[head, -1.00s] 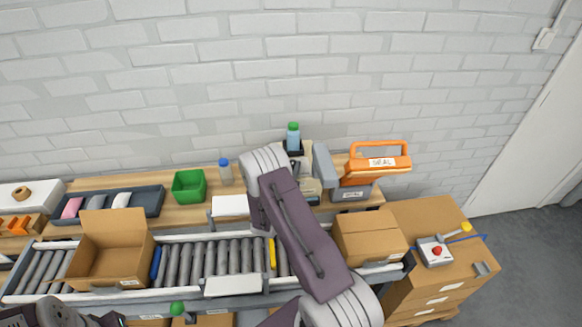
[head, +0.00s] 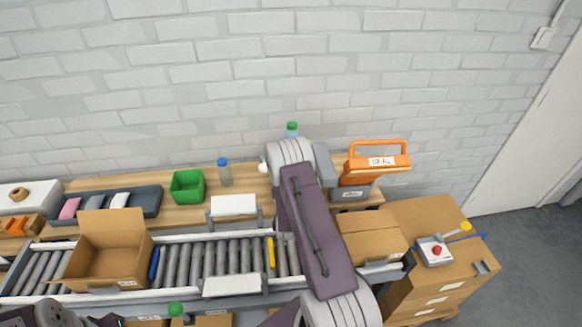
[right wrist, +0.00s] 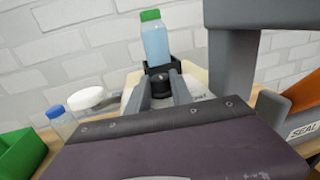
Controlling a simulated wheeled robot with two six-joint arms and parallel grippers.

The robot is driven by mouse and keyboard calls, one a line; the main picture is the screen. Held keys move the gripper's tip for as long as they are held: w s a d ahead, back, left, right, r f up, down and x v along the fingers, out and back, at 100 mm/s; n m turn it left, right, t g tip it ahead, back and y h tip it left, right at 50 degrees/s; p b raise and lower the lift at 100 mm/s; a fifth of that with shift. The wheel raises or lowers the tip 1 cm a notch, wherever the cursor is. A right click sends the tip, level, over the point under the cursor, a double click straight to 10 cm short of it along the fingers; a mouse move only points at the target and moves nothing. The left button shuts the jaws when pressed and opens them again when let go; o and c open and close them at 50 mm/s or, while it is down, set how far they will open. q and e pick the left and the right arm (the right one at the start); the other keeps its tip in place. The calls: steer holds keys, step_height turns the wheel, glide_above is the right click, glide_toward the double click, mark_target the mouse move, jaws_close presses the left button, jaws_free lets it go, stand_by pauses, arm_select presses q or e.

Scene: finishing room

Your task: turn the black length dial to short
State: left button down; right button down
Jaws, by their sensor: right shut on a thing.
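The black length dial (right wrist: 161,86) is on the front of a cream machine (right wrist: 196,84), below a blue bottle with a green cap (right wrist: 155,42) in a black holder. My right gripper (right wrist: 162,80) is shut on the dial, with one finger on each side of it. The dial's pointer and most of its markings cannot be read. In the head view my right arm hides the dial, the gripper and most of the machine; the bottle's green cap (head: 292,126) shows above the arm. My left gripper's fingers are not visible.
An orange-handled sealer (head: 377,162) stands just right of the machine. A round white knob (right wrist: 85,98) and a blue-capped bottle (head: 224,172) are left of it. The green bin (head: 188,187) is farther left. A roller conveyor (head: 205,262) with an open carton (head: 108,257) runs in front.

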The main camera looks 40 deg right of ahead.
steer(key=c, duration=1.1)
jaws_free()
steer(key=shift+f, duration=0.1)
steer(key=b+v, duration=0.2)
steer(key=v, duration=0.7)
steer(key=shift+d, duration=0.1)
steer(key=shift+c, duration=0.2)
